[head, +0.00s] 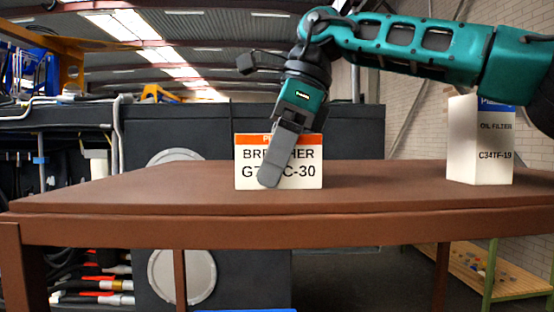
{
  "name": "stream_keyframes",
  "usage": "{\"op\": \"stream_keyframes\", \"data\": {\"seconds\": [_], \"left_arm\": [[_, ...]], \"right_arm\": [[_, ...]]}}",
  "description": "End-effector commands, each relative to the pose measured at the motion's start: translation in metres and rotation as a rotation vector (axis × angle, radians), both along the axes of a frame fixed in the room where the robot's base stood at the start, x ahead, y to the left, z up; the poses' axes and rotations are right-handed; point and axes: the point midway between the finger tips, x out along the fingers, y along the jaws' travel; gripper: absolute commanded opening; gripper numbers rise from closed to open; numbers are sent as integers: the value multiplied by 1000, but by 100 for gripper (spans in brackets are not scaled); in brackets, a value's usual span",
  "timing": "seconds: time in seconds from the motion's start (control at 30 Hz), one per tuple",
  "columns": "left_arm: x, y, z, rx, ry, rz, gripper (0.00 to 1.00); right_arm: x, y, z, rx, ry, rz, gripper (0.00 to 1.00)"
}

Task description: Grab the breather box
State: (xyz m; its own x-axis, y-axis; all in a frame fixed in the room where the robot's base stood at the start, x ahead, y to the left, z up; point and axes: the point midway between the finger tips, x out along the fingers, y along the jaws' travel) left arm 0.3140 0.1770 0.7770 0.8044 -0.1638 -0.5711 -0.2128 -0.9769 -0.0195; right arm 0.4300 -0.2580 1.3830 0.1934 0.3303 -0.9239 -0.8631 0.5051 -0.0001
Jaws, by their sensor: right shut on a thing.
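The breather box (309,172) is a low white carton with an orange top band and black lettering. It sits on the brown table, left of the oil filter box. My right gripper (272,172) comes down from above, and its near grey finger lies across the front of the box, covering part of the lettering. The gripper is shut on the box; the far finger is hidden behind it. The box looks upright, with its bottom edge at the tabletop. My left gripper is not in view.
A tall white oil filter box (480,150) with a blue top band stands at the right of the brown table (120,190). The table's left side is clear. Dark machinery stands behind the table, and a low wooden shelf (500,275) shows at lower right.

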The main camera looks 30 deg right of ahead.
Motion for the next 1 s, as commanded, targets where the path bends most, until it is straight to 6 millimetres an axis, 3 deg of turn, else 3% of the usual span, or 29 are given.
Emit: {"op": "stream_keyframes", "data": {"seconds": [0.37, 0.8, 1.0], "left_arm": [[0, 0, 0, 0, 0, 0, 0], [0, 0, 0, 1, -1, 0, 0], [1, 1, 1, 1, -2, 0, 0]], "right_arm": [[0, 0, 9, -1, -3, -1, 41], [1, 1, 82, 3, -3, 1, 41], [0, 2, 95, -1, -4, 6, 41]]}}
